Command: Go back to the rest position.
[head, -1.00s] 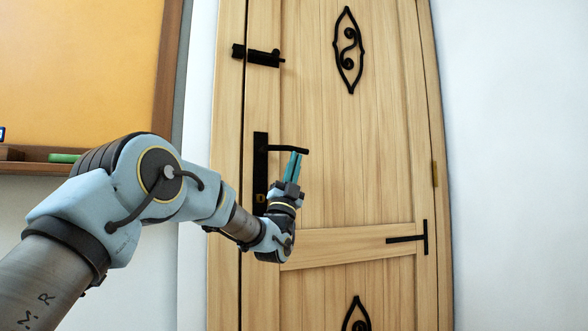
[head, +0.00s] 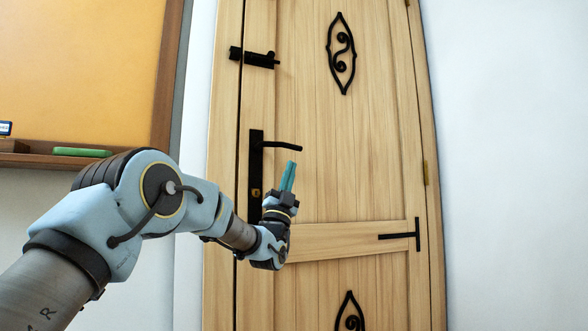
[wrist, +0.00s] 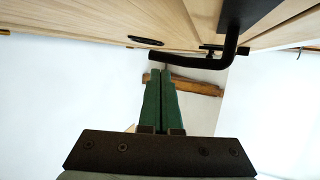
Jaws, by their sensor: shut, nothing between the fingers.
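My gripper (head: 289,177) points upward in front of the wooden door (head: 330,190), just below the free end of the black door handle (head: 280,145). Its teal fingers are together with nothing between them. In the wrist view the green fingers (wrist: 160,100) lie side by side, and the black handle (wrist: 200,62) crosses beyond their tips. A gap shows between the fingertips and the handle in the head view. The door looks closed, and the handle is close to level with a slight droop at its tip.
A black bolt (head: 255,58) sits high on the door's left side. A board with an orange panel (head: 85,70) hangs on the left wall, with a green eraser-like block (head: 82,152) on its ledge (head: 40,160). The white wall (head: 500,180) at right is bare.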

